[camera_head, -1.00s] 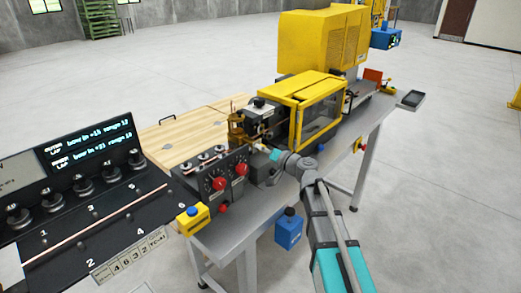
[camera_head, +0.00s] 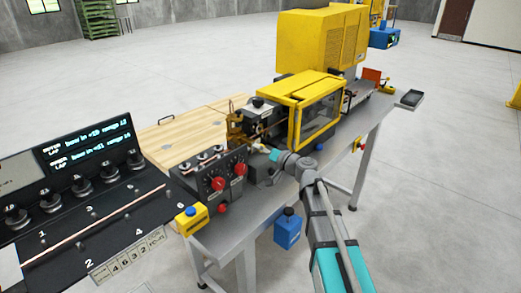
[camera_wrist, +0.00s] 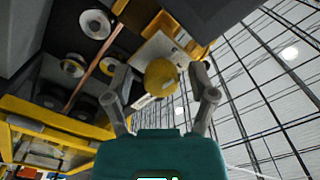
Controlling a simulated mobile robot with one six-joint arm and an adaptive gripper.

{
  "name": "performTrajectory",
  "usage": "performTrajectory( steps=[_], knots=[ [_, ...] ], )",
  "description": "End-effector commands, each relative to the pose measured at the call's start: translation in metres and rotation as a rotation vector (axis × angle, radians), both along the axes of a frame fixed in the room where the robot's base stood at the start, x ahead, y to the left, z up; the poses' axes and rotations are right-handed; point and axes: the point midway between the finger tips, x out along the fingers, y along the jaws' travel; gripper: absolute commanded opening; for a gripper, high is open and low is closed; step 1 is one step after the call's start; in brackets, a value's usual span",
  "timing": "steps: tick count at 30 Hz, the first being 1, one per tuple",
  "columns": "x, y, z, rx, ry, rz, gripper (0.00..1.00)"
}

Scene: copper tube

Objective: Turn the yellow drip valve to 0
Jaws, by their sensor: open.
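The yellow drip valve shows in the wrist view as a round yellow knob (camera_wrist: 161,77) in front of a pale plate with small markings (camera_wrist: 158,46), too small to read. My gripper (camera_wrist: 160,82) is open, with one finger on each side of the knob. Gaps show between the knob and both fingers. In the head view my gripper (camera_head: 259,149) is at the machine, right of the red-knobbed panel. I cannot make out the valve in that view, nor its setting.
A dark panel with red knobs (camera_head: 217,183) stands close left of my gripper. The yellow-framed guard (camera_head: 318,108) is close behind it. A copper tube (camera_wrist: 95,72) runs left of the knob in the wrist view. The grey bench front (camera_head: 225,240) is mostly clear.

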Motion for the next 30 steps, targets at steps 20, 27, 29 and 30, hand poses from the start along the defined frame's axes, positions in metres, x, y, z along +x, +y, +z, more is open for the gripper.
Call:
performTrajectory(
  steps=[20, 27, 29, 30],
  knots=[
    [-0.052, -0.066, 0.0, -0.001, 0.0, -0.002, 0.73],
    [-0.068, -0.087, 0.0, -0.001, 0.001, -0.001, 0.73],
    [-0.07, -0.09, 0.0, -0.001, 0.0, -0.002, 0.73],
    [-0.071, -0.092, 0.0, -0.001, 0.0, -0.002, 0.73]
  ],
)
